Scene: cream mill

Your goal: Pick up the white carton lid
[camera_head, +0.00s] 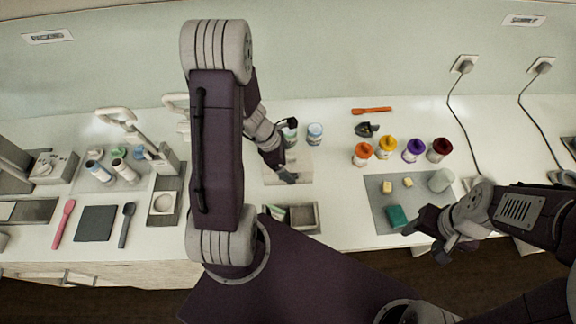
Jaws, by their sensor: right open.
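A pale, flat, square piece (300,168) lies on the white counter under my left gripper, and it may be the white carton lid; I cannot tell for sure. My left gripper (291,151) is over it with its two fingers spread wide apart and nothing visible between them. The gripper and arm hide part of the pale piece. My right gripper (424,238) is open and empty at the counter's front edge, near a teal block (397,216) on a grey mat (377,204).
Two small jars, one blue-lidded (315,134), stand behind my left gripper. A grey open box (304,217) sits at the front edge. Several colored bottles, including an orange one (362,154), stand behind the mat.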

